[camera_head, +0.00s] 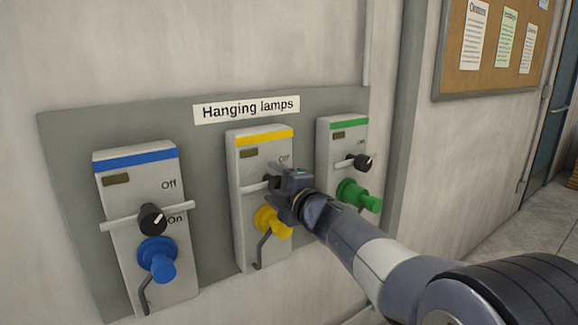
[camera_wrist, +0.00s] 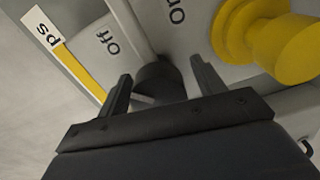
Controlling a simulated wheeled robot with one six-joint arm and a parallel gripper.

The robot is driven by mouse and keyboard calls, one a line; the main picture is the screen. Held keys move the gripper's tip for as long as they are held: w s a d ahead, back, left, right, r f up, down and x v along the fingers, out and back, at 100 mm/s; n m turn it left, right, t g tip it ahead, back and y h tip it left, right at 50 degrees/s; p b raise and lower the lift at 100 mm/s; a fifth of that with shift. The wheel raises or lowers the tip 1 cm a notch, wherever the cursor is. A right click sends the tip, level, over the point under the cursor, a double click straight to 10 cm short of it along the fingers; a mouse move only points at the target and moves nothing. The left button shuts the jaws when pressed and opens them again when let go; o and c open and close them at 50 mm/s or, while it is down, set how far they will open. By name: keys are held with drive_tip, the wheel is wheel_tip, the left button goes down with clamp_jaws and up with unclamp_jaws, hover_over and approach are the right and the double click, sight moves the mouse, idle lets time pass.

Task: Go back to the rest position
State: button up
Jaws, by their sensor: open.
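My gripper (camera_head: 280,180) is in front of the yellow-striped switch box (camera_head: 245,185), the middle one of the panel. In the wrist view the two fingers of my gripper (camera_wrist: 158,82) stand apart on either side of that box's black knob (camera_wrist: 160,84). I cannot tell whether they touch it. In the head view my gripper and wrist cover most of this knob and part of the yellow plug (camera_head: 265,218). The yellow plug also shows at the upper right of the wrist view (camera_wrist: 262,30). My arm reaches in from the lower right.
The blue-striped box (camera_head: 115,182) with its knob and blue plug (camera_head: 157,258) is at left. The green-striped box (camera_head: 338,140), black knob (camera_head: 362,161) and green plug (camera_head: 357,195) stand close at right. The grey panel (camera_head: 70,150) is on the wall, labelled "Hanging lamps" (camera_head: 246,107).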

drive_tip(key=v, duration=1.1)
drive_tip(key=x, duration=1)
drive_tip(key=shift+w+a, duration=0.3)
drive_tip(key=shift+w+a+r+m+p, duration=0.1)
drive_tip(key=shift+w+r+m+p, duration=0.1)
drive_tip(key=shift+m+p, duration=0.2)
drive_tip(key=shift+s+r+m+p, duration=0.1)
drive_tip(key=shift+m+p, duration=0.7)
drive_tip(key=shift+m, duration=0.4)
drive_tip(key=m+p, duration=0.3)
drive_tip(key=m, duration=0.1)
drive_tip(key=shift+m, duration=0.3)
drive_tip(key=m+p, duration=0.1)
drive_tip(key=m, duration=0.1)
drive_tip(key=shift+m+p, duration=0.35)
drive_tip(key=shift+m, duration=0.05)
